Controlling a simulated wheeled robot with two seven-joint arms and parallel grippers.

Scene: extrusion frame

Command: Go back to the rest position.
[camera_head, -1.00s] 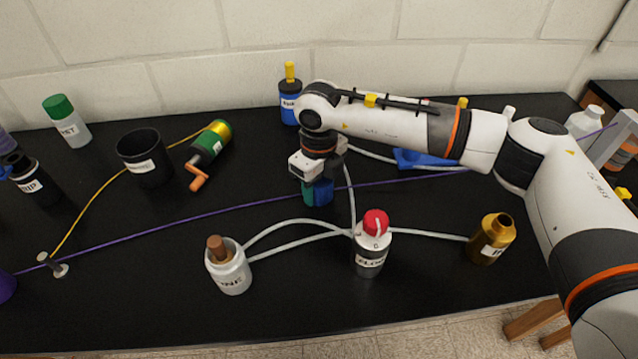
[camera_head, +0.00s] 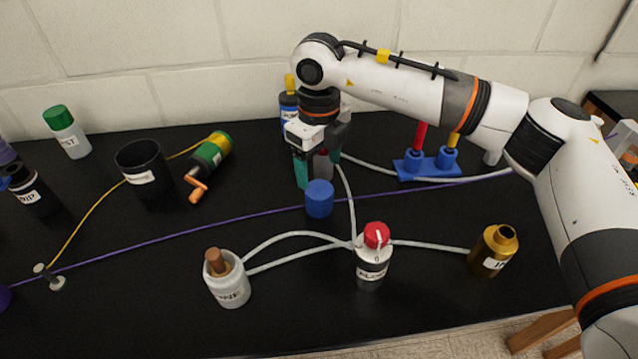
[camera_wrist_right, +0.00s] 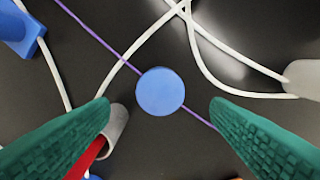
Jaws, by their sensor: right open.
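My right gripper (camera_head: 318,172) is open and raised above the black table, just behind and above a blue cylinder (camera_head: 320,199). In the right wrist view the round top of the blue cylinder (camera_wrist_right: 161,92) sits between and beyond the two green fingertips (camera_wrist_right: 160,106), with clear gaps on both sides, so nothing is held. A grey cylinder with a red part (camera_wrist_right: 116,124) shows close to the left finger in that view. My left gripper is not in view.
A red-capped bottle (camera_head: 371,262), a white bottle with a brown stopper (camera_head: 228,283) and a gold bottle (camera_head: 494,250) stand in front, joined by pale tubes. A purple cord (camera_head: 190,233) crosses the table. A blue rack (camera_head: 430,165) stands right, a black cup (camera_head: 145,168) left.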

